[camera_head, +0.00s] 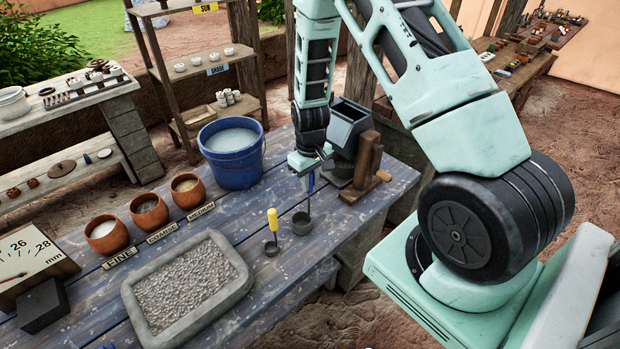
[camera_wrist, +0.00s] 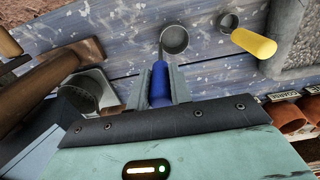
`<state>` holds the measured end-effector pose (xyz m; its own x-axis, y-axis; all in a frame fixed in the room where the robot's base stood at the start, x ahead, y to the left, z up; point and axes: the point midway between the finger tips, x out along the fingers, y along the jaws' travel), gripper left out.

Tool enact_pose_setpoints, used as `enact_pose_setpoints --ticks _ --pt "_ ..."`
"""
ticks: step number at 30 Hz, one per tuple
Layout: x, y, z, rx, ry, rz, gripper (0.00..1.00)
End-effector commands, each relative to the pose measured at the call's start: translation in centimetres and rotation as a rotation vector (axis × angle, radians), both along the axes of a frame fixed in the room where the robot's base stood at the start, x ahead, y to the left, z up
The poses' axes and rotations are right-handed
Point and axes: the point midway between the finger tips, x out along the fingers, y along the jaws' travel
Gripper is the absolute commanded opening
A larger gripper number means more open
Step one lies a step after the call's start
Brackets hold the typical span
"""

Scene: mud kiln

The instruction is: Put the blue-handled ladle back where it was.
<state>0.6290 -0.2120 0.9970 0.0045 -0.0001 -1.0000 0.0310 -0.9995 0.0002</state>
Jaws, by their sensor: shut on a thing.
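The blue-handled ladle hangs upright from my gripper (camera_head: 309,165), with its dark round bowl (camera_head: 302,223) lowest, at or just above the blue plank table. I cannot tell whether the bowl touches the table. In the wrist view my gripper's fingers (camera_wrist: 159,78) are shut on the blue handle (camera_wrist: 159,88), and the bowl (camera_wrist: 174,40) shows beyond them. The yellow-handled ladle (camera_head: 272,222) stands upright just left of it, apart from it. It also shows in the wrist view (camera_wrist: 254,43).
A blue bucket (camera_head: 233,165) of pale liquid stands behind left. A dark hopper on a wooden stand (camera_head: 364,160) is close right of my gripper. A stone gravel tray (camera_head: 236,288) lies at front left. Clay pots (camera_head: 107,245) stand behind labels reading FINE, COARSE, MEDIUM. Table right of the ladles is bare.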

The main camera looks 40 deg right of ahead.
Motion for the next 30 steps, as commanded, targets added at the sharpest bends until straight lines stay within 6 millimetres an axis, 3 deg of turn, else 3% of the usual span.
enact_pose_setpoints --ticks 6,7,9,22,30 --pt "0.0 0.0 -0.4 0.000 0.000 0.000 0.02" --pt "0.0 0.0 -0.4 0.000 0.000 0.000 0.23" --pt "0.0 0.0 -0.3 0.000 0.000 0.000 0.42" --pt "0.0 0.0 0.4 -0.001 -0.002 0.001 0.42" --pt "0.1 0.0 4.4 -0.002 -0.006 0.000 0.42"
